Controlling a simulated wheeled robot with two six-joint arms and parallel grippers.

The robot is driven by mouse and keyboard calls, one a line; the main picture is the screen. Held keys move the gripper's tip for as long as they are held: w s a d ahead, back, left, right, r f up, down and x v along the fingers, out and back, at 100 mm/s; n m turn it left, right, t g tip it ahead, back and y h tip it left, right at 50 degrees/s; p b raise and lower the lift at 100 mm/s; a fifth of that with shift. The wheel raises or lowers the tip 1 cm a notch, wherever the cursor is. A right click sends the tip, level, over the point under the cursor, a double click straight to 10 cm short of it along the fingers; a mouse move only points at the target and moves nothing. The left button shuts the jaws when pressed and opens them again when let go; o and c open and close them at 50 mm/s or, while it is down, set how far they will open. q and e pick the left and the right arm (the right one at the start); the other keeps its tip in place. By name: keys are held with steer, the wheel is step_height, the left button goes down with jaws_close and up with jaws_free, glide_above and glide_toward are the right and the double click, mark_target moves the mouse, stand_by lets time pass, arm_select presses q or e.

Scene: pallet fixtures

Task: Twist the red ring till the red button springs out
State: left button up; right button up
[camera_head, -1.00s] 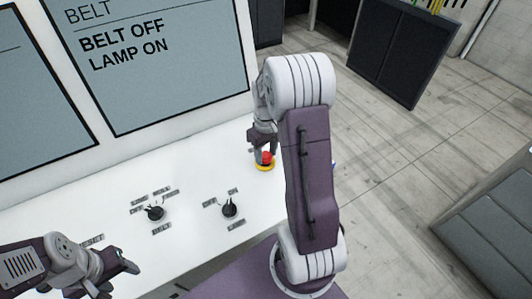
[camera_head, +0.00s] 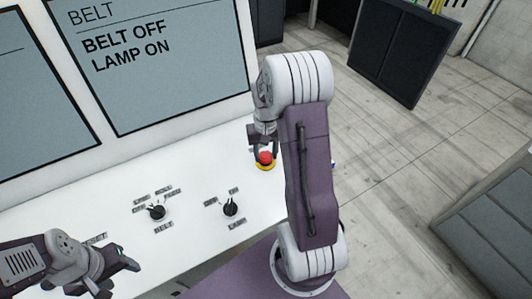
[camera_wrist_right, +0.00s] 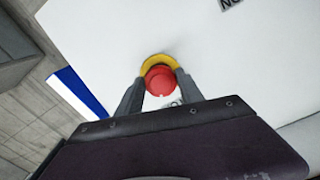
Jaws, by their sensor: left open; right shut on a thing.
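The red button (camera_head: 265,156) sits on a yellow base (camera_head: 265,166) at the right end of the white panel. It also shows in the right wrist view (camera_wrist_right: 160,80), with the yellow base (camera_wrist_right: 157,60) behind it. A separate red ring cannot be told apart from the button's red head. My right gripper (camera_head: 265,153) is over the button, shut on its red head. One finger lies on each side of it in the right wrist view (camera_wrist_right: 160,78). My left gripper (camera_head: 120,275) is open and empty at the lower left, away from the button.
Two black knobs with small labels, a left one (camera_head: 157,212) and a right one (camera_head: 230,208), stand on the white panel (camera_head: 190,170). A screen (camera_head: 155,60) behind reads "BELT OFF" and "LAMP ON". A dark cabinet (camera_head: 400,50) stands on the floor at the back right.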

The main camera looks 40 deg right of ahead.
stand_by(0.3)
steer(key=o, duration=1.4)
arm_select(q)
steer(key=shift+w, duration=0.1)
arm_select(e)
steer(key=shift+w+f, duration=0.1)
steer(key=shift+w, duration=0.05)
arm_select(q)
steer(key=shift+f+b, duration=0.4)
steer(key=shift+f, duration=0.05)
arm_select(e)
step_height(320, 180, up, 9)
steer(key=shift+r, duration=0.1)
